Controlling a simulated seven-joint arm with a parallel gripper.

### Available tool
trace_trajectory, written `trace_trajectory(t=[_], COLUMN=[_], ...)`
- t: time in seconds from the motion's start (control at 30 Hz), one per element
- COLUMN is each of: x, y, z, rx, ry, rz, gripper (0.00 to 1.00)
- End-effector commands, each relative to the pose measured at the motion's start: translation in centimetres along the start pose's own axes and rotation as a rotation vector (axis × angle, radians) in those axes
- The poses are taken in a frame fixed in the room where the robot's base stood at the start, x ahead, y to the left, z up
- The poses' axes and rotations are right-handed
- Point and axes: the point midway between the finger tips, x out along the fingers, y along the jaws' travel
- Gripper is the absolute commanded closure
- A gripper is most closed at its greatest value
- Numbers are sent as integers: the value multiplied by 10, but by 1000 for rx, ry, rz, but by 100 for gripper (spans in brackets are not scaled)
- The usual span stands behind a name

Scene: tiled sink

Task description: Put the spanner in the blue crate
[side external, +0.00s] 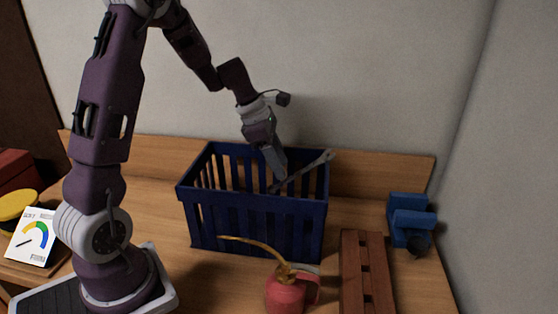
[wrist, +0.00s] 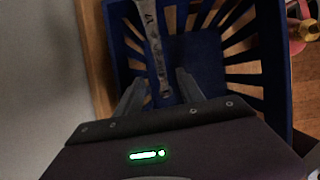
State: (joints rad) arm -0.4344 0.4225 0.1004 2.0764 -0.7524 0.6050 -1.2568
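The grey metal spanner (side external: 308,172) is at the blue crate (side external: 258,201). It lies tilted, its lower end inside the crate opening and its upper end reaching up over the right back rim. Whether it rests on the crate or is in the air I cannot tell. My gripper (side external: 279,174) points down into the crate opening, close to the spanner's lower part. In the wrist view the spanner (wrist: 155,42) runs between the fingertips of my gripper (wrist: 158,78), with a gap showing on each side. The blue crate (wrist: 193,60) lies beneath, its floor looking empty.
A red oil can (side external: 288,292) with a long spout stands in front of the crate. A brown slatted wooden piece (side external: 366,275) and a blue object (side external: 409,219) are to the right. A gauge card (side external: 34,237) and a yellow-lidded item (side external: 17,206) are at left. A wall stands behind.

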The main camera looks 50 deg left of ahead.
Motion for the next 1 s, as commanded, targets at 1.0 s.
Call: trace_trajectory(t=[1.0], x=[-138], y=[-17], z=[12], rx=[119], ry=[2], rz=[4], gripper=[50])
